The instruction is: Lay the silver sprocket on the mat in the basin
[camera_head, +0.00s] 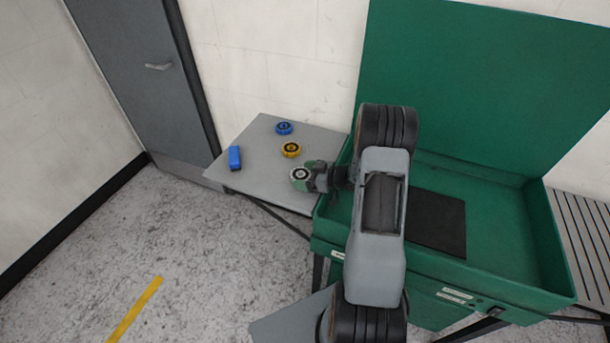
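The silver sprocket (299,174) is at the right front part of the grey side table. My gripper (306,177) reaches left from my arm and is right at the sprocket, with its fingers overlapping it in view. I cannot tell whether the fingers are closed on it, or whether it rests on the table or is lifted. The green basin (510,268) stands to the right, with the dark mat (437,224) flat on its floor. My arm hides the left part of the basin and perhaps some of the mat.
The raised green lid (480,80) stands behind the basin. A slatted grey surface (588,235) is at the far right.

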